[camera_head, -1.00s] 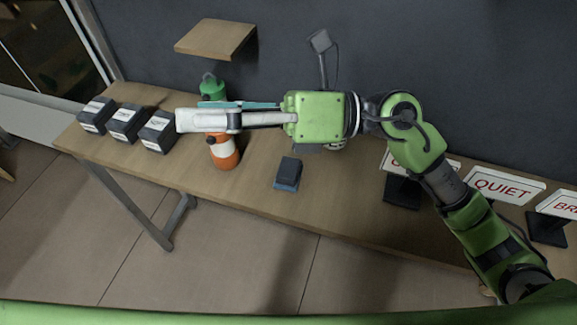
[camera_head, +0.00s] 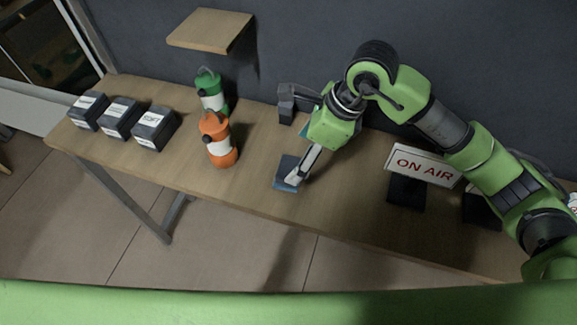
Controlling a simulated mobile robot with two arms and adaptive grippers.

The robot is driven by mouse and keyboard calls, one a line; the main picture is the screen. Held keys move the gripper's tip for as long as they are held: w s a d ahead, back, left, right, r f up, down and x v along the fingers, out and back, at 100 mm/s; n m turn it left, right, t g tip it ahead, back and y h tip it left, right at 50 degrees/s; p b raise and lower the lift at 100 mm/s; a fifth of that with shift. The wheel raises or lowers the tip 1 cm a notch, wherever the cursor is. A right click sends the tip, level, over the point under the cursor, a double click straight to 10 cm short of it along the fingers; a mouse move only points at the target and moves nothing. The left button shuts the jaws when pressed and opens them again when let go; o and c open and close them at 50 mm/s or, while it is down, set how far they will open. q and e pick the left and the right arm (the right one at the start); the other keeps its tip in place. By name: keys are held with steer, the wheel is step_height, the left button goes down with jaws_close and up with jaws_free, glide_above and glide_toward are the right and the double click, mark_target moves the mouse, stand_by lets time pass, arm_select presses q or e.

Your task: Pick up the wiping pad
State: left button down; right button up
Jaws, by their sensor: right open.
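The wiping pad, a small block with a dark top and a blue base (camera_head: 284,171), lies on the wooden table near its front edge. My right gripper (camera_head: 296,175) points down at it from the upper right. Its pale near finger overlaps the pad's right side in the picture. The far finger is mostly hidden, so I cannot tell whether the fingers touch the pad. The gripper is open. My left gripper is not in view.
An orange-and-white lantern (camera_head: 218,142) and a green-and-white lantern (camera_head: 211,92) stand left of the pad. Three dark labelled boxes (camera_head: 120,118) line the table's left end. An ON AIR sign (camera_head: 424,165) stands right. A wooden shelf (camera_head: 210,30) juts from the wall.

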mark_target(290, 166)
steer(key=shift+x, duration=0.75)
steer(key=p+x, duration=0.3)
steer(key=x, duration=0.1)
steer(key=shift+a+f, duration=0.35)
steer(key=shift+f, duration=0.3)
steer(key=c, duration=1.2)
